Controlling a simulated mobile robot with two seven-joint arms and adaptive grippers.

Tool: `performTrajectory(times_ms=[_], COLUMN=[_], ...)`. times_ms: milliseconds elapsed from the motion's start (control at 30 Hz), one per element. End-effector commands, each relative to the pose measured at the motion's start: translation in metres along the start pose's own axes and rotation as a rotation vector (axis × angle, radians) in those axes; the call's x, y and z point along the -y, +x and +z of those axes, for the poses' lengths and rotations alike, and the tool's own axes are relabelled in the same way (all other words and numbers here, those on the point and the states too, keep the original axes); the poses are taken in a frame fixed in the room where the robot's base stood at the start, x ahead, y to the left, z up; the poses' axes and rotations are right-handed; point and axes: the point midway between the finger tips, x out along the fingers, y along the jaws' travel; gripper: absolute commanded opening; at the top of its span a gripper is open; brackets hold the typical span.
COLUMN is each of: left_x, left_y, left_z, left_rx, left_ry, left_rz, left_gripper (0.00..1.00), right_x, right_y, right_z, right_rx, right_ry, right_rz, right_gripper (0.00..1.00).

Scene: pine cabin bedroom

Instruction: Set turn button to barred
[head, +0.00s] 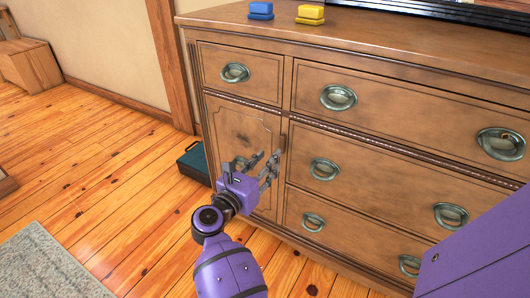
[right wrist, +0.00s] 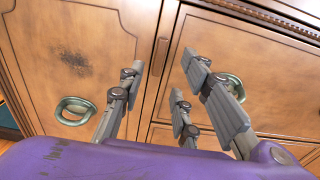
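The turn button (head: 283,141) looks like a small wooden piece at the right edge of the dresser's lower-left door (head: 239,133). It also shows in the right wrist view (right wrist: 162,55), between my fingers, roughly upright along the seam beside the door. My right gripper (head: 268,157) is open in front of the door's right edge, with its fingertips just below the button in the head view. In the right wrist view my two fingers (right wrist: 172,66) stand apart with nothing held. I cannot tell whether a finger touches the button. My left gripper is not in view.
The dresser has several drawers with ring pulls (head: 338,98); the door's pull (right wrist: 75,110) is left of my fingers. A blue block (head: 261,10) and a yellow block (head: 311,14) stand on top. A dark teal case (head: 194,161) is on the floor. The floor at left is mostly clear.

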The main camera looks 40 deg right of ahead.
Motion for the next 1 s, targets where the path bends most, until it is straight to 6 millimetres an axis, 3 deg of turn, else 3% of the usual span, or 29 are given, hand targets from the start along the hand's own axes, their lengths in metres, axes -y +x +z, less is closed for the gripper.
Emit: performTrajectory(times_ms=[433,833,1000], left_x=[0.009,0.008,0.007], left_y=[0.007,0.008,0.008], left_z=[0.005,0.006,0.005], left_rx=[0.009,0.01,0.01], left_ry=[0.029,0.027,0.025], left_rz=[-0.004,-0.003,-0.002], left_gripper=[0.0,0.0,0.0], right_x=[0.0,0.0,0.0], right_y=[0.064,0.076,0.075], right_z=[0.001,0.001,0.001], right_rx=[0.003,0.003,0.003], right_ry=[-0.001,-0.002,-0.002], right_rz=[0.0,0.001,0.001], right_gripper=[0.31,0.31,0.12])
